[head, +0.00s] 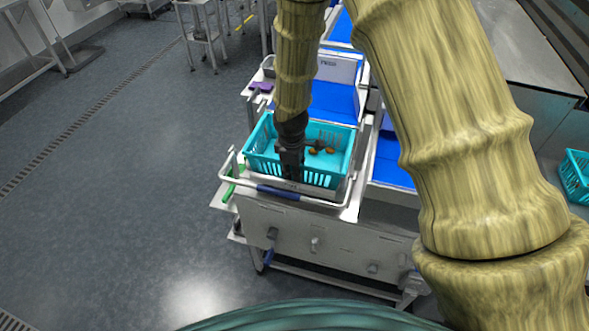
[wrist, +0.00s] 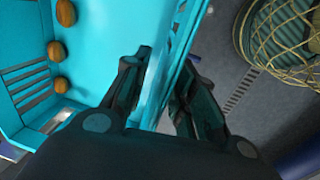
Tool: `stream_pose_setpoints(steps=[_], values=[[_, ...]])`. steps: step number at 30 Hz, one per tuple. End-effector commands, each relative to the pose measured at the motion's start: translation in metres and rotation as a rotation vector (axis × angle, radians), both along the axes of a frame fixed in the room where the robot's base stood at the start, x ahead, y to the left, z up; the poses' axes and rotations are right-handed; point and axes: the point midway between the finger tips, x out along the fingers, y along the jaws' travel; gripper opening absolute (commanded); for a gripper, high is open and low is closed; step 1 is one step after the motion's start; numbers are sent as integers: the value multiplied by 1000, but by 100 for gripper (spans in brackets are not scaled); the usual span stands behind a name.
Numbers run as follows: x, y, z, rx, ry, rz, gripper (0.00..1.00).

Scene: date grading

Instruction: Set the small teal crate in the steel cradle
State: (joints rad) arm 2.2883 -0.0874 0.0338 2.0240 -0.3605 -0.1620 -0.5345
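The small teal crate (head: 329,177) is at the end of the steel cart, with brown dates (head: 331,151) inside. My gripper (head: 291,172) points down at its near wall. In the wrist view, the crate wall (wrist: 158,88) runs between the two fingertips of my gripper (wrist: 166,72). One finger is inside the crate and one outside, close together on the wall. The steel cradle is not clearly identifiable; a bent steel rail (head: 325,203) with a blue grip runs around the crate's near side. I cannot tell whether the crate rests on the surface below it.
Blue trays (head: 334,101) lie on the cart behind the crate. A purple item (head: 261,86) is at its left edge. Another teal crate (head: 575,177) stands at the far right. The grey floor (head: 130,190) to the left is clear.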

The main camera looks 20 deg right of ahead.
Motion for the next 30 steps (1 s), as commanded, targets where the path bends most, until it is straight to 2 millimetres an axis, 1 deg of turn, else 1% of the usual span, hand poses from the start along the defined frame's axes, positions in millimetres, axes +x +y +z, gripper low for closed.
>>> stream_pose_setpoints(steps=[5,8,30], values=[[0,0,5,0,-1,0,27],[0,1,12,1,-2,-1,27],[-10,8,96,1,-3,-1,27]])
